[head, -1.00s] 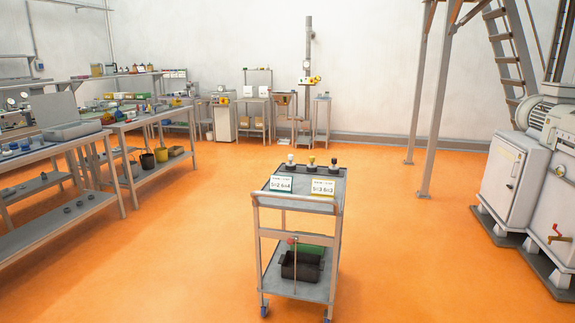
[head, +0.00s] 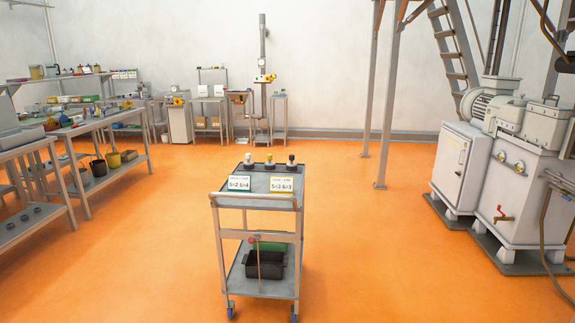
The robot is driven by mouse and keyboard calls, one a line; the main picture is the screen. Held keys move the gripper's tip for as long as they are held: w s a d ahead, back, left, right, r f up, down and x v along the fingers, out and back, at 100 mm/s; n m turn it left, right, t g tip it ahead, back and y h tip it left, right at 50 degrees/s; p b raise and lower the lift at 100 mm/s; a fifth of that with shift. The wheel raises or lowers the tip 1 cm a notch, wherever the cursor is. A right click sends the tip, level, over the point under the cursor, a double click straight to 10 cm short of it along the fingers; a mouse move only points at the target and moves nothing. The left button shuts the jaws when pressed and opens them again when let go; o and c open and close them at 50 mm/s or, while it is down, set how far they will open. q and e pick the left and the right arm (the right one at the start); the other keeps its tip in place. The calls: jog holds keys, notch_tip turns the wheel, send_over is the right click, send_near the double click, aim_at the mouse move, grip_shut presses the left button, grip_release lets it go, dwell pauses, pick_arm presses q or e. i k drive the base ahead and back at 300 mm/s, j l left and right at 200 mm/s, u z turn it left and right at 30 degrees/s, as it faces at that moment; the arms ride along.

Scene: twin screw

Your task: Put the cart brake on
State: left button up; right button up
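The cart (head: 256,202) is a grey two-shelf trolley standing on the orange floor in the lower middle of the head view. A thin upright rod with a red knob (head: 252,239) stands at its near side, in front of the lower shelf; it looks like a brake lever, but I cannot tell its setting. Blue casters (head: 231,310) show at the cart's feet. On its top shelf are two label cards, a white one (head: 239,183) and a yellow-edged one (head: 281,184), with three knobbed pieces behind them. Neither of my grippers is in view.
A black bin (head: 264,265) and a green item sit on the cart's lower shelf. Workbenches (head: 95,130) with parts line the left. A large grey machine (head: 520,195) stands at the right, near a steel stair frame. The floor around the cart is clear.

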aim_at(252, 240)
jog(key=i+z, duration=0.1)
jog(key=i, duration=0.6)
jog(key=i+j, duration=0.15)
jog(key=i, duration=0.55)
jog(key=i+z, duration=0.15)
jog(key=i, duration=0.55)
jog(key=j, duration=0.05)
